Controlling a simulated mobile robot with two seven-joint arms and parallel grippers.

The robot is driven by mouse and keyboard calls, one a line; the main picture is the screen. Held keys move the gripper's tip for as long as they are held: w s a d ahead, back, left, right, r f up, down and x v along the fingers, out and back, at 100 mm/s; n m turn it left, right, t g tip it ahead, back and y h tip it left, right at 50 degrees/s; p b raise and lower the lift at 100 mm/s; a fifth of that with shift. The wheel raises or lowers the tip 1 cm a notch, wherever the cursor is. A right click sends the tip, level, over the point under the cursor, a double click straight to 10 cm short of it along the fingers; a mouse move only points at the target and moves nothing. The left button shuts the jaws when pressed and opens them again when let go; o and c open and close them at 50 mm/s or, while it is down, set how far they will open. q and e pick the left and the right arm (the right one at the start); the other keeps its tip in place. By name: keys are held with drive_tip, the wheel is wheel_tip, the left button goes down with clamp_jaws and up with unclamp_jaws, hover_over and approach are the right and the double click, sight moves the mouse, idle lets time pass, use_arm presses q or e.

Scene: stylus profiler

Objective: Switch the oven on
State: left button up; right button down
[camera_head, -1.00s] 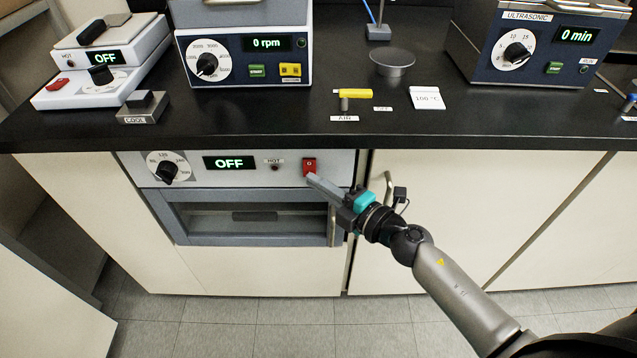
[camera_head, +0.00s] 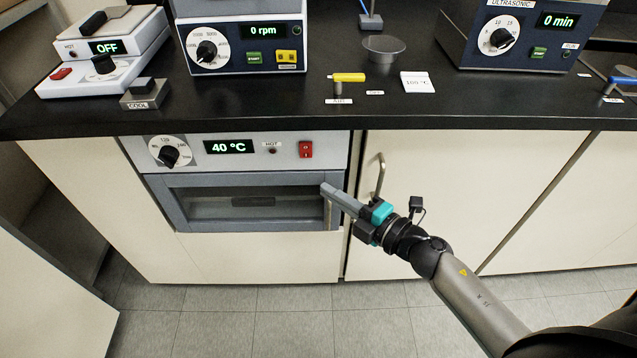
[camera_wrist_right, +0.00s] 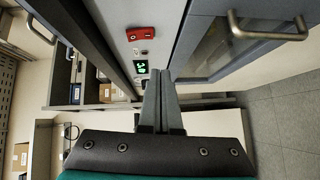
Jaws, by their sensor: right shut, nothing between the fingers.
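The oven (camera_head: 160,209) is built in under the counter, with its door shut. Its display (camera_head: 228,147) reads 40 °C in green. The red rocker switch (camera_head: 306,149) is at the right of the panel, and it also shows in the right wrist view (camera_wrist_right: 141,33). The temperature dial (camera_head: 169,153) is at the panel's left. My right gripper (camera_head: 325,190) is shut and empty, in front of the oven door's upper right, below the switch and apart from it. Its closed fingers also show in the right wrist view (camera_wrist_right: 160,85). My left gripper is out of view.
The black counter (camera_head: 250,112) overhangs the oven panel. A cabinet door handle (camera_head: 381,175) stands out right of the oven, close to my right gripper. The oven door handle (camera_wrist_right: 268,33) also sticks out. The floor in front is clear.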

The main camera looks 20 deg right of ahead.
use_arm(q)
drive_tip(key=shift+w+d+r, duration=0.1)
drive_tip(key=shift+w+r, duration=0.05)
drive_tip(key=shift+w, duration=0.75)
use_arm(e)
drive_tip(key=v, duration=0.3)
drive_tip(key=f+v, duration=0.1)
drive_tip(key=v, duration=0.1)
drive_tip(key=shift+s, duration=0.25)
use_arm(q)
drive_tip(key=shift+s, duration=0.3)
